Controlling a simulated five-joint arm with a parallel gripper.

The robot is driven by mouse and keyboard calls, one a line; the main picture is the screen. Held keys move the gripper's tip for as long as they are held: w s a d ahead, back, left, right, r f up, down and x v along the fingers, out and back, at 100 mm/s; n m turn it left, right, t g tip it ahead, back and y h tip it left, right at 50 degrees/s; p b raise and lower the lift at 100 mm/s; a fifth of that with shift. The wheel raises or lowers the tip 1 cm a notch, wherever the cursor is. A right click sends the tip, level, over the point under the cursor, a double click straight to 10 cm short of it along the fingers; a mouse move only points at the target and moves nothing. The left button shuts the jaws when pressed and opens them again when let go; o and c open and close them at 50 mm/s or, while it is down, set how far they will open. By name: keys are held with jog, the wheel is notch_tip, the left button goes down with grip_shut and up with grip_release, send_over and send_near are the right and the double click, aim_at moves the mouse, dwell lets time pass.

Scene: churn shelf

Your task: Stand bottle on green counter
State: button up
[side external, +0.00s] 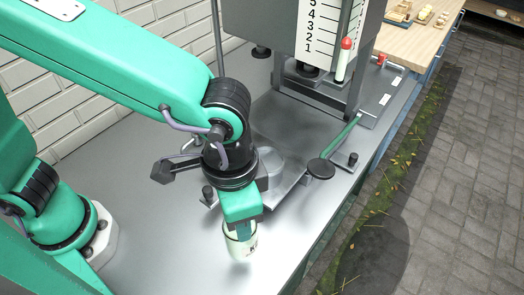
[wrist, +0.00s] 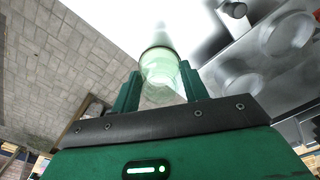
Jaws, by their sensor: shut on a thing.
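A pale, clear glass bottle (side external: 240,243) with a dark mark on its side is below my gripper (side external: 242,222) in the side view. My gripper is shut on it. In the wrist view the bottle (wrist: 160,62) sits between the two green fingers of my gripper (wrist: 160,72), its rounded glass end towards the camera. It looks near upright, low over the grey metal counter (side external: 150,235). I cannot tell whether its base touches the counter. My gripper hides its upper part in the side view. I cannot make out a green-coloured counter in either view.
A grey machine with a numbered scale (side external: 320,35) stands behind, with a green-handled lever (side external: 340,140) and round black pad (side external: 321,168) to the right. A brick wall (side external: 60,75) is at the left. Bare metal lies left and in front. The counter's right edge drops to paving (side external: 450,190).

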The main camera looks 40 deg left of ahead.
jog(key=shift+f, duration=3.25)
dwell(1.0)
jog(key=o, duration=1.5)
jog(key=shift+c, duration=0.2)
jog(key=shift+c, duration=1.1)
jog(key=shift+r, duration=0.15)
jog(key=shift+r, duration=3.85)
jog(key=shift+a, duration=0.1)
